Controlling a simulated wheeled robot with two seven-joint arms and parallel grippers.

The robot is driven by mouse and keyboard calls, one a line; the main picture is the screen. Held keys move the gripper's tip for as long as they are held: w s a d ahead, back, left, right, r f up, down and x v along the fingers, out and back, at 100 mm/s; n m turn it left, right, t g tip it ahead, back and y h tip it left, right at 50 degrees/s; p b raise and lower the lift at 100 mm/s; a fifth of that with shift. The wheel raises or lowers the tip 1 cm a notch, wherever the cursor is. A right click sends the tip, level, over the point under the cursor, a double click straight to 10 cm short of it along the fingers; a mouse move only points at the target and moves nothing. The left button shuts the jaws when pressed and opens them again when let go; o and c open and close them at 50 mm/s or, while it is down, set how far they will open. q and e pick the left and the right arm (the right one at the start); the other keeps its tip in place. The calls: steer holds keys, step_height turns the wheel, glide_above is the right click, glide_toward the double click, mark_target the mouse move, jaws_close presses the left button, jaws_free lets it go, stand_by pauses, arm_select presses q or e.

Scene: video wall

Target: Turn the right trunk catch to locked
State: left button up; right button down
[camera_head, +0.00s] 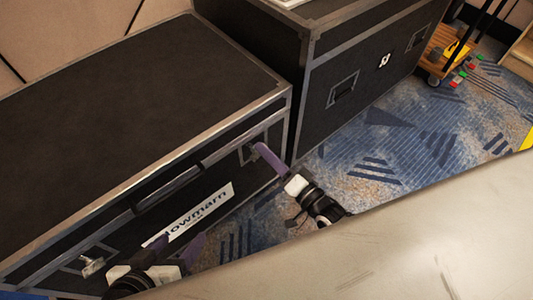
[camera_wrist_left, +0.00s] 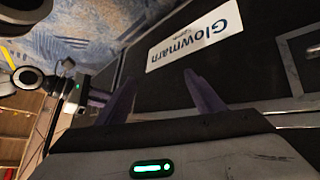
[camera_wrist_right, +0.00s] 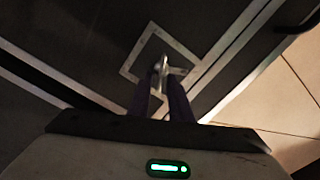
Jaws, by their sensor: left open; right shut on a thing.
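The black trunk (camera_head: 130,90) has metal edging and a white "Glowmarn" label on its front. My right gripper (camera_head: 259,149) is at the right end of that front, its purple fingers shut on the right trunk catch (camera_wrist_right: 163,66). The catch is a small silver turn-piece in a square metal plate (camera_wrist_right: 133,68). In the head view the fingers largely hide it. The left trunk catch (camera_head: 92,265) is at the lower left of the front. My left gripper (camera_head: 178,245) is open and empty in front of the trunk, below the label (camera_wrist_left: 195,36).
A second black case (camera_head: 350,60) with recessed handles stands close to the trunk's right. A pale grey surface (camera_head: 400,240) fills the lower right. Patterned blue carpet (camera_head: 385,150) lies between. A wooden cart (camera_head: 440,55) is at the back right.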

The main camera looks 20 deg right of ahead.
arm_select(q)
steer(key=shift+w+d+h+b, duration=0.35)
steer(key=shift+d+b, duration=0.2)
steer(key=shift+b, duration=0.4)
arm_select(e)
steer(key=shift+d+f+m, duration=0.1)
steer(key=shift+f+m, duration=0.1)
steer(key=shift+m, duration=1.15)
steer(key=shift+f+m, duration=0.15)
steer(key=shift+m, duration=1.2)
arm_select(q)
steer(key=shift+w, duration=0.1)
steer(key=shift+s+f, duration=0.2)
steer(key=shift+s, duration=0.1)
arm_select(e)
steer(key=c, duration=1.9)
jaws_free()
steer(key=shift+c, duration=0.2)
